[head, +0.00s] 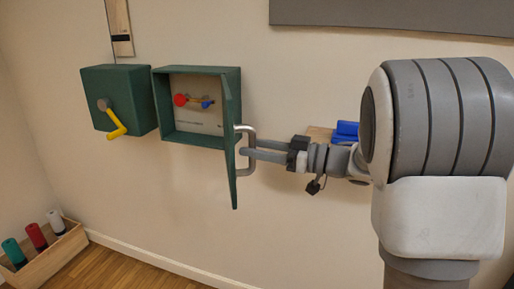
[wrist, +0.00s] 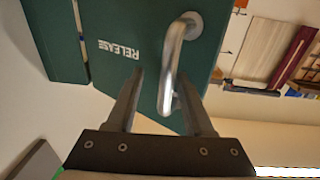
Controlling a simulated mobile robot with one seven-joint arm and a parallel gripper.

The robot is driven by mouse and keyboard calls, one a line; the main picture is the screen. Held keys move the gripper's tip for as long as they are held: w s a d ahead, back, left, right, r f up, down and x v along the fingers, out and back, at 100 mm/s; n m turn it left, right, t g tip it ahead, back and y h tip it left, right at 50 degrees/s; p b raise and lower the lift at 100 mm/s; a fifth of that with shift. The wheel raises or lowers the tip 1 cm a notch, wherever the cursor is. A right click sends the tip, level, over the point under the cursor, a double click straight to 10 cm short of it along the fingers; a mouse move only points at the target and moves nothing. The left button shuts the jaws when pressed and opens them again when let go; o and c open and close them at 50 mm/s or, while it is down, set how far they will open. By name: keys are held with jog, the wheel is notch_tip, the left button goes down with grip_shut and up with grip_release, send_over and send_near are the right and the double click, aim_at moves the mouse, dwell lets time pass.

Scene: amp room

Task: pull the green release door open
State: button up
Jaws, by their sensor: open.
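The green release door (head: 231,145) stands swung out from the right side of its green wall box (head: 192,138), seen nearly edge-on in the head view. In the wrist view the door face (wrist: 125,20) carries the white word RELEASE. A metal D-shaped handle (head: 250,172) is on the door's right face; it also shows in the wrist view (wrist: 172,62). My gripper (head: 246,149) is open at the handle. In the wrist view the handle bar runs between the fingertips (wrist: 162,80); I cannot tell whether either finger touches it.
Inside the box are a red knob (head: 180,100) and a small blue one (head: 206,104). Left of it is a green box (head: 118,95) with a yellow crank (head: 117,132). A wooden crate (head: 50,255) of colored cylinders sits at lower left. Floor below the boxes looks clear.

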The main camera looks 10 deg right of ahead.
jog(key=shift+d, duration=0.1)
jog(key=p+v, duration=0.1)
jog(key=v, duration=1.6)
jog(key=shift+p, duration=0.4)
jog(key=shift+s+d, duration=0.1)
